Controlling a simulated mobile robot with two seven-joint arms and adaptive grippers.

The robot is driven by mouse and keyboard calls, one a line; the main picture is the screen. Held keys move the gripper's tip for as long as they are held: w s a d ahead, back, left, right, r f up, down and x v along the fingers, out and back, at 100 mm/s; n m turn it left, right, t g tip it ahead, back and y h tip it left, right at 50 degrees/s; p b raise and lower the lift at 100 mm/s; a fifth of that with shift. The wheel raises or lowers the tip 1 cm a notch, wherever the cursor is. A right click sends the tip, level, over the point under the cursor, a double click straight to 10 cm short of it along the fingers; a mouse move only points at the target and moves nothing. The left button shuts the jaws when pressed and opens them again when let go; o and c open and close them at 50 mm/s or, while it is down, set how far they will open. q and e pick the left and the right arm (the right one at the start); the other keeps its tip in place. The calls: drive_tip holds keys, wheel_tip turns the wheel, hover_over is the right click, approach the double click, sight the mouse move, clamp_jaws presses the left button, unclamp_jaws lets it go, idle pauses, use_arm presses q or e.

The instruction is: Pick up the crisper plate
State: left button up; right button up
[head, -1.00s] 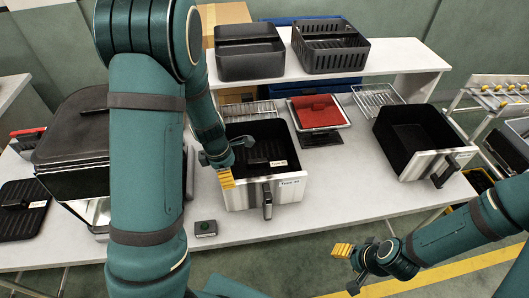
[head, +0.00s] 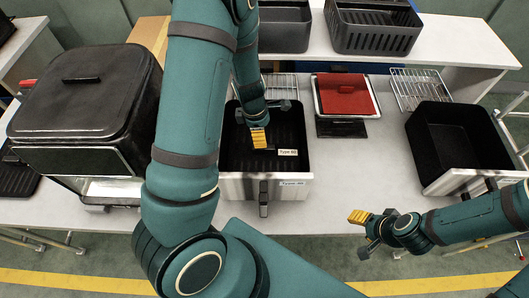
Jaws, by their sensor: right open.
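A black crisper plate (head: 240,158) appears to lie inside the open black fryer drawer (head: 232,187) with a silver front, in the middle of the table. A small white label shows at its front right. The plate is dark against the dark drawer, so its edges are hard to make out. My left gripper (head: 259,138) points down into the drawer, over the plate, with yellow fingertips. It hides part of the plate, and whether it touches is unclear. My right gripper (head: 359,217) is open and empty, in front of the table's edge, away from the drawer.
A black fryer housing (head: 85,95) stands at left. A red-topped item (head: 346,94) and a wire rack (head: 418,88) lie behind to the right. Another black drawer (head: 455,140) stands at right. Black baskets (head: 372,27) stand on the back shelf. Table between the drawers is clear.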

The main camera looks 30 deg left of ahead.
sight(264, 150)
use_arm(q)
wheel_tip(264, 150, down, 2)
drive_tip(key=shift+w+d+f, duration=0.1)
drive_tip(key=shift+w+f, duration=0.05)
drive_tip(key=shift+f, duration=0.1)
use_arm(e)
drive_tip(key=shift+w+f, duration=0.1)
drive_tip(key=shift+f, duration=0.45)
use_arm(q)
drive_tip(key=shift+d+f+b, duration=0.15)
drive_tip(key=shift+f+b, duration=0.45)
drive_tip(key=shift+f, duration=0.8)
drive_tip(key=shift+d+f+b, duration=0.15)
drive_tip(key=shift+f+b, duration=0.4)
drive_tip(key=shift+f, duration=0.85)
use_arm(e)
drive_tip(key=shift+f, duration=1)
use_arm(q)
drive_tip(key=shift+c, duration=0.2)
clamp_jaws()
